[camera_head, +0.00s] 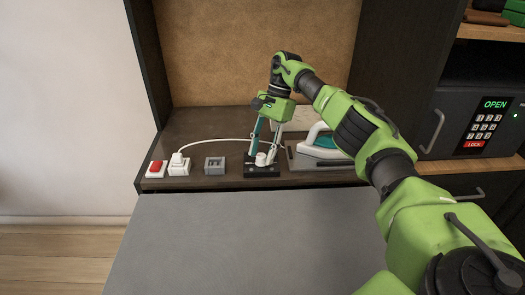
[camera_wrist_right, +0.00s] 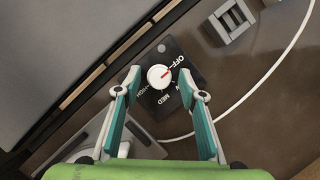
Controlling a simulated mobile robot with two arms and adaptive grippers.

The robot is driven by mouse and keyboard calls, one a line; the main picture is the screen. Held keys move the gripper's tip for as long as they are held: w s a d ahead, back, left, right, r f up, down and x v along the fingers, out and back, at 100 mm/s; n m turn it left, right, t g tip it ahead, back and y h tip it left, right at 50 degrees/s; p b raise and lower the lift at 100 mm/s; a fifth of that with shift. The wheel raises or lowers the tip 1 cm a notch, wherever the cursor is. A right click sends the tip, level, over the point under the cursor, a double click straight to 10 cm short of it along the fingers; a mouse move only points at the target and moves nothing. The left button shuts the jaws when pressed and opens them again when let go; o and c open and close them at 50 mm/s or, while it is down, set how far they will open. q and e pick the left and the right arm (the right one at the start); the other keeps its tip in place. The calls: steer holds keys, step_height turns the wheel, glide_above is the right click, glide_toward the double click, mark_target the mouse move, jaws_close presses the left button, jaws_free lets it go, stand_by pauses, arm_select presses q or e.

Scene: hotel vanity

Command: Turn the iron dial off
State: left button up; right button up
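The iron dial is a white round knob on a black plate; it shows in the head view (camera_head: 261,159) and the right wrist view (camera_wrist_right: 159,77). Its plate carries OFF, MED and HIGH labels and one partly covered label. A red mark on the knob points to the upper right in the wrist view, towards the side with OFF; its exact setting is hard to tell. My right gripper (camera_head: 262,152) points down over the dial. Its teal fingers (camera_wrist_right: 159,80) are open, one on each side of the knob, apparently not touching it. My left gripper is out of view.
A white and teal iron (camera_head: 322,141) rests on a grey plate right of the dial. A grey block (camera_head: 214,165), a white plug (camera_head: 179,164) with cord and a red switch (camera_head: 155,168) stand left. A safe (camera_head: 486,124) reads OPEN at right. The grey front surface (camera_head: 230,240) is clear.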

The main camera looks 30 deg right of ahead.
mark_target(262, 154)
step_height(262, 154, up, 10)
stand_by(0.5)
stand_by(0.4)
